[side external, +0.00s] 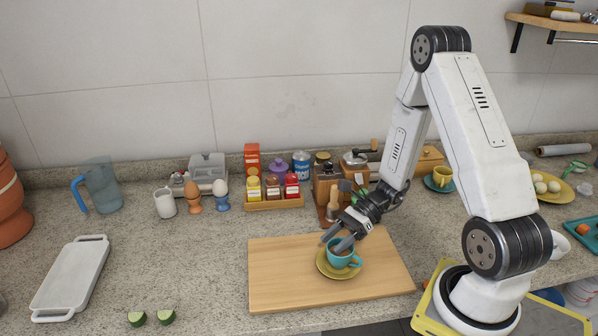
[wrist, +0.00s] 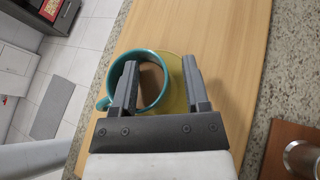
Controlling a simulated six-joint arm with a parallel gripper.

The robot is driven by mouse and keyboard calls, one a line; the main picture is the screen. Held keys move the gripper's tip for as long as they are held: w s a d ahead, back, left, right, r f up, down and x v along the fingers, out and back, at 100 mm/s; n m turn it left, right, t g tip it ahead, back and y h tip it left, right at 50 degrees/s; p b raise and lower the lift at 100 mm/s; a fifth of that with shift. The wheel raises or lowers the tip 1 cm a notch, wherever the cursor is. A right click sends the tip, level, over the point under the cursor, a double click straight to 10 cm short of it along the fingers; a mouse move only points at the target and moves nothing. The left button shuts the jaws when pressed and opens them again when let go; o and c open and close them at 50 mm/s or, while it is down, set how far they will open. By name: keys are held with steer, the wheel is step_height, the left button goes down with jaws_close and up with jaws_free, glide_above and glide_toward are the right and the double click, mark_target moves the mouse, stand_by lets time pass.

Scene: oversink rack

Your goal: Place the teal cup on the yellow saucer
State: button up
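The teal cup (side external: 352,261) appears upright on the yellow saucer (side external: 325,269), which lies on the wooden board. The cup's handle points to the lower right in the side view. In the wrist view the cup (wrist: 112,72) is on the left, and part of the saucer (wrist: 176,80) shows beside its right edge. My gripper (side external: 334,242) is at the cup from above, its fingers apart. In the wrist view my gripper (wrist: 158,78) has its left finger within the cup's opening and its right finger outside, over the saucer. The cup's wall lies between them with gaps.
The wooden board (side external: 285,275) is bare around the saucer. Behind it stand a spice tray (side external: 273,204), a utensil holder and a grinder. Cut cucumber pieces (side external: 166,317) lie at the front left.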

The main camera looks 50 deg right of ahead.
steer(key=shift+r, duration=0.2)
steer(key=v, duration=1.2)
steer(key=shift+f, duration=0.1)
stand_by(0.6)
